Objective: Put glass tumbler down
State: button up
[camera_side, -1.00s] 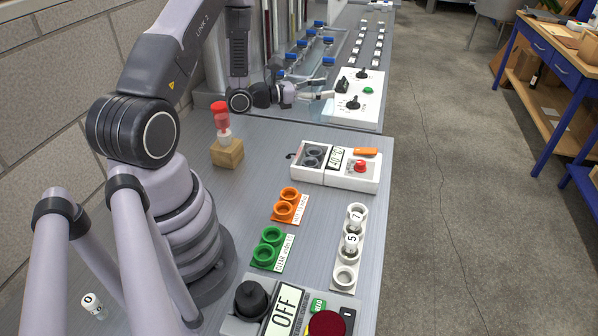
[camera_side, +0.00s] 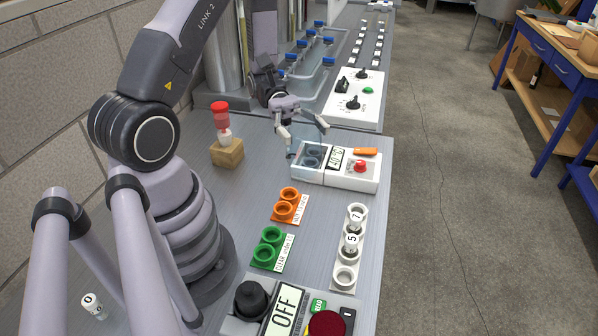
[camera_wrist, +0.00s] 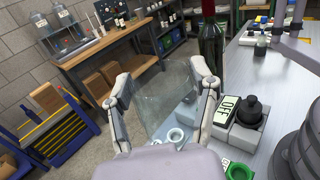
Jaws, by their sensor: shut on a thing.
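My gripper (camera_side: 305,131) is shut on the clear glass tumbler (camera_wrist: 168,98), with one finger on each side of it in the wrist view (camera_wrist: 164,98). In the side view the tumbler (camera_side: 302,149) is a faint bluish shape below my gripper, at the left end of the white meter unit (camera_side: 337,178). It overlaps that unit's dark round wells in the picture. I cannot tell whether the tumbler's base touches anything.
An orange holder (camera_side: 287,206), a green holder (camera_side: 268,248) and a white rack (camera_side: 347,255) with numbered vials stand nearer. A red-topped piece (camera_side: 221,117) on a wooden block (camera_side: 228,152) stands left. A dark bottle (camera_wrist: 211,48) shows in the wrist view. Bare bench lies left of the holders.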

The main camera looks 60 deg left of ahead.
jog(key=s+a+m+g+y, duration=0.3)
jog(key=s+m+g+y, duration=0.2)
jog(key=s+m+g, duration=0.45)
jog(key=s+a+m+g+y, duration=0.4)
jog(key=a+m+g+y, duration=0.2)
jog(key=a+m+y, duration=0.95)
jog(key=w+a+f+m+t+y, duration=0.2)
jog(key=w+a+m+t+y, duration=0.4)
jog(key=w+t+y, duration=0.55)
jog(key=shift+w+a+f+g+y, duration=0.2)
jog(key=shift+w+a+f+y, duration=0.25)
jog(key=shift+w+a+f, duration=1.95)
jog(key=shift+w+a+f+g+y, duration=0.3)
jog(key=shift+w+a+f, duration=1)
jog(key=shift+f, duration=2.2)
jog(key=shift+w+a+f+g+y, duration=0.1)
jog(key=shift+w+a+f+y, duration=0.45)
jog(key=shift+w+a+f, duration=1.5)
